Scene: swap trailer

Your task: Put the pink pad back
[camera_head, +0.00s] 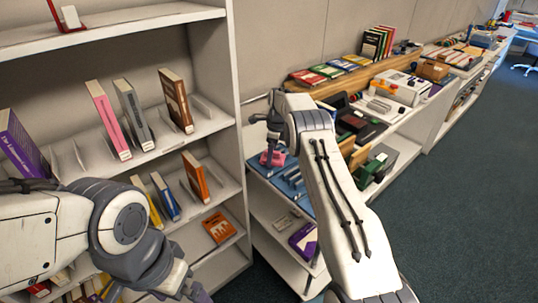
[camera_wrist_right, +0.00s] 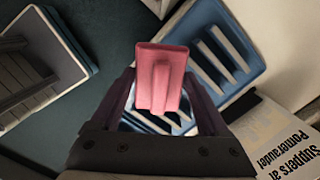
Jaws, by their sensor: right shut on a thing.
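The pink pad (camera_wrist_right: 161,75) is between the fingers of my right gripper (camera_wrist_right: 160,110), which is shut on it. In the head view the pink pad (camera_head: 272,158) shows small below my right gripper (camera_head: 272,145), over the blue slotted tray (camera_head: 290,182). In the right wrist view the blue tray (camera_wrist_right: 245,30) with pale slots lies behind and below the pad. I cannot tell whether the pad touches the tray. My left arm is at the lower left of the head view; its gripper (camera_head: 190,290) is at the bottom edge, and its fingers are not clear.
A bookcase (camera_head: 235,120) with leaning books stands at the left. The low shelf beyond my right arm holds books, boxes and a white device (camera_head: 400,87). A white book (camera_wrist_right: 285,135) lies right of the tray in the wrist view. Carpet (camera_head: 460,190) at the right is clear.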

